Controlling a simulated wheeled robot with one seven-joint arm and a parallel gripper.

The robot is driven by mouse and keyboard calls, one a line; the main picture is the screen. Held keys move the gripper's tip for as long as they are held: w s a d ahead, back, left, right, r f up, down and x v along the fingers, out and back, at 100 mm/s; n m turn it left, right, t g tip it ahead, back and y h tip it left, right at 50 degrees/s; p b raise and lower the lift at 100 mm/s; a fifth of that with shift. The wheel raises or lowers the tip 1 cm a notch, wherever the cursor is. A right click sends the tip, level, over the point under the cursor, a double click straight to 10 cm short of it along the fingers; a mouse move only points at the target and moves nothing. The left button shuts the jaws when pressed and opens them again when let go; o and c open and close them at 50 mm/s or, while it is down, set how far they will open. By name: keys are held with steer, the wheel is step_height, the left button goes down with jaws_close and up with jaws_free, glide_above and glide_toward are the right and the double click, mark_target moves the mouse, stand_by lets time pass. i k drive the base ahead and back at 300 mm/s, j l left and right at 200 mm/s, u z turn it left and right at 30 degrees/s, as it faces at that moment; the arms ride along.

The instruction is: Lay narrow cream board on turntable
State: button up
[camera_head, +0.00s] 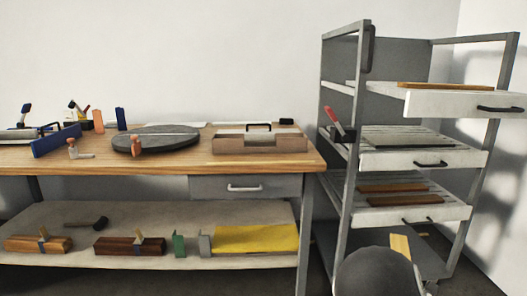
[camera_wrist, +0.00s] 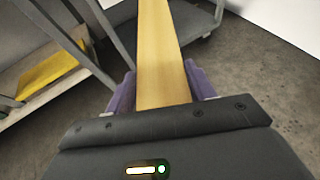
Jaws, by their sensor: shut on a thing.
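My gripper (camera_wrist: 160,88) is shut on a narrow cream board (camera_wrist: 158,45), with a purple finger on each side of it. The board runs away from the gripper and out of the top of the wrist view. In the head view only a short piece of the cream board (camera_head: 402,248) shows, low at the right, below the rack's shelves; the rest and the gripper fingers are hidden behind my dark arm part. The turntable (camera_head: 150,143) is a dark grey round disc on the wooden bench, left of and above the board in the picture. A thin pale strip crosses its top.
The grey rack (camera_head: 345,190) with pulled-out shelves stands right. Grey floor (camera_wrist: 240,75) shows around the board.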

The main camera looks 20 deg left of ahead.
mark_target(156, 134)
steer(key=j+u, duration=0.45)
steer(key=i+j+u, duration=0.1)
steer(key=j+u, duration=0.2)
steer(key=u, duration=0.2)
steer(key=i+j+u, duration=0.15)
steer(key=j+u, duration=0.3)
steer(key=i+j+u, duration=0.15)
steer(key=u, duration=0.3)
steer(key=i+j+u, duration=0.2)
steer(key=u, duration=0.25)
steer(key=i+j+u, duration=0.1)
steer(key=i+u, duration=0.2)
steer(key=u, duration=0.2)
steer(key=i+j+z, duration=0.15)
steer(key=i, duration=0.25)
steer(key=i+j+z, duration=0.1)
steer(key=i, duration=0.25)
steer(key=i+j+z, duration=0.1)
steer(key=i+z, duration=0.15)
steer(key=z, duration=0.2)
steer(key=i+j+z, duration=0.15)
steer(key=z, duration=0.35)
steer(key=i+j+z, duration=0.25)
steer(key=z, duration=0.2)
steer(key=i+j+z, duration=0.1)
steer(key=j+z, duration=0.35)
steer(key=l, duration=0.1)
